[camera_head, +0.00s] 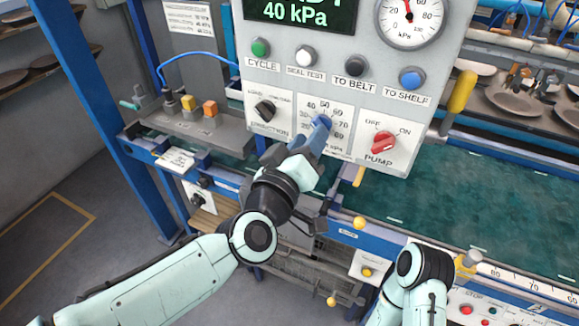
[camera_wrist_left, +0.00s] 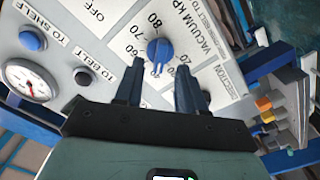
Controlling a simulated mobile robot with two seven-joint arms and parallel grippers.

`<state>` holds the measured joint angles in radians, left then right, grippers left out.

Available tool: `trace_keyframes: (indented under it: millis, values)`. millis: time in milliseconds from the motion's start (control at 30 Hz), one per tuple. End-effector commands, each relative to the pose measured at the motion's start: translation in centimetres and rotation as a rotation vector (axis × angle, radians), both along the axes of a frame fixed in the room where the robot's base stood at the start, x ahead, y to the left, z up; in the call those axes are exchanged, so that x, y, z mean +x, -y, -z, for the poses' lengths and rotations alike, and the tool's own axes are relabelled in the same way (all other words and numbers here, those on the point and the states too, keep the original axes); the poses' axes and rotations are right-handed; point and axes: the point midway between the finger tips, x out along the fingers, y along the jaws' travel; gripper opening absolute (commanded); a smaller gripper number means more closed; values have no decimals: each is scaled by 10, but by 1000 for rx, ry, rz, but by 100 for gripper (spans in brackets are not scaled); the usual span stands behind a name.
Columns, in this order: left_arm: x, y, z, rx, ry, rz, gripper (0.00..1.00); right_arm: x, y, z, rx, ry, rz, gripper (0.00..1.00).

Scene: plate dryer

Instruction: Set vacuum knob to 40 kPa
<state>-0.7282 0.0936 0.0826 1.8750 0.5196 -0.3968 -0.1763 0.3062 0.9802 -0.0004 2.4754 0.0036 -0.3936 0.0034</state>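The blue vacuum knob (camera_head: 323,121) sits on the grey control panel (camera_head: 228,105), inside a dial of printed numbers. The left wrist view shows the knob (camera_wrist_left: 160,50) with a pale pointer mark facing the fingers; the number it points at is hard to read. My left gripper (camera_wrist_left: 159,90) is open, its two dark fingers apart with nothing between them, just short of the knob. In the head view my left gripper (camera_head: 312,141) covers the dial's lower part. The display (camera_head: 300,12) reads 40 kPa. The end of my right arm shows no gripper.
The black direction knob (camera_head: 265,110) is left of the dial and the red pump knob (camera_head: 383,142) is right of it. Several push buttons run above, with a round gauge (camera_head: 410,18) higher up. A green belt (camera_head: 480,205) lies behind and below the panel.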

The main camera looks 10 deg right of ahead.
Motion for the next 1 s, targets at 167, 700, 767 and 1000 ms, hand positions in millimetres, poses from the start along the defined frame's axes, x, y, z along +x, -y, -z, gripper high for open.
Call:
trace_keyframes:
  millis: [167,700,767,1000]
  values:
    - [-36,-25,-2,-1,4,-2,39,0,0,1,0,2,1,25]
    - [-88,-60,0,1,0,-1,39,0,0,-1,0,-1,0,25]
    - [-88,-60,0,1,0,-1,39,0,0,-1,0,-1,0,25]
    - [-88,-59,0,1,1,0,39,0,0,0,0,-1,0,25]
